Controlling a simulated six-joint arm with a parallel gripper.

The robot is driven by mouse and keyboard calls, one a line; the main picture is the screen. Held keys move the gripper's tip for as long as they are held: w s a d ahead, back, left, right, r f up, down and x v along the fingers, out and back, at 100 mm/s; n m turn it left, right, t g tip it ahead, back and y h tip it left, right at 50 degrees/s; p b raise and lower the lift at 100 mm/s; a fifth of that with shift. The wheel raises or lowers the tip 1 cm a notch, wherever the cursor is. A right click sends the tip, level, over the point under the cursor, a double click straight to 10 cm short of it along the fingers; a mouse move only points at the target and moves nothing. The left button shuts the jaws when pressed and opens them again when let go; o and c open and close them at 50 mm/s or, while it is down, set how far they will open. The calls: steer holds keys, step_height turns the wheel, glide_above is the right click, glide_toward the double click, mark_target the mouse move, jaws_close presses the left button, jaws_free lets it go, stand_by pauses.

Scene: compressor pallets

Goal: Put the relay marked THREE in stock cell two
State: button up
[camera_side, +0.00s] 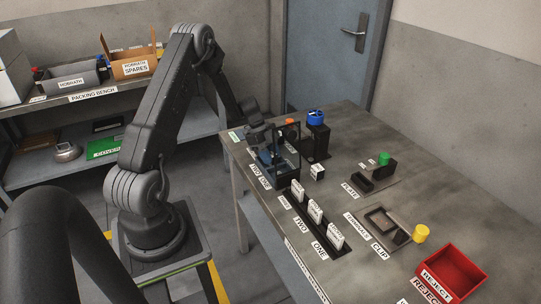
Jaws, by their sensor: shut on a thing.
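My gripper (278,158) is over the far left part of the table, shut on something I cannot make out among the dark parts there. A dark rack (322,232) holds several upright white-faced pieces, at the back (298,190), middle (315,211) and front (336,238). Their print is too small to read. Labels TWO (302,226) and ONE (319,251) lie along the rack's left side. Another pair of labels, TWO (255,170) and ONE (264,183), lies at the table edge beside my gripper. I cannot tell which piece is marked THREE.
A small white-labelled block (317,172) stands right of my gripper. Behind it is a black post with a blue knob (316,117). A green-topped fixture (384,159), a clip fixture with a yellow knob (421,233) and a red reject bin (454,268) stand to the right.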

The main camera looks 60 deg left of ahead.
steer(key=o, duration=0.7)
steer(key=shift+f, duration=0.15)
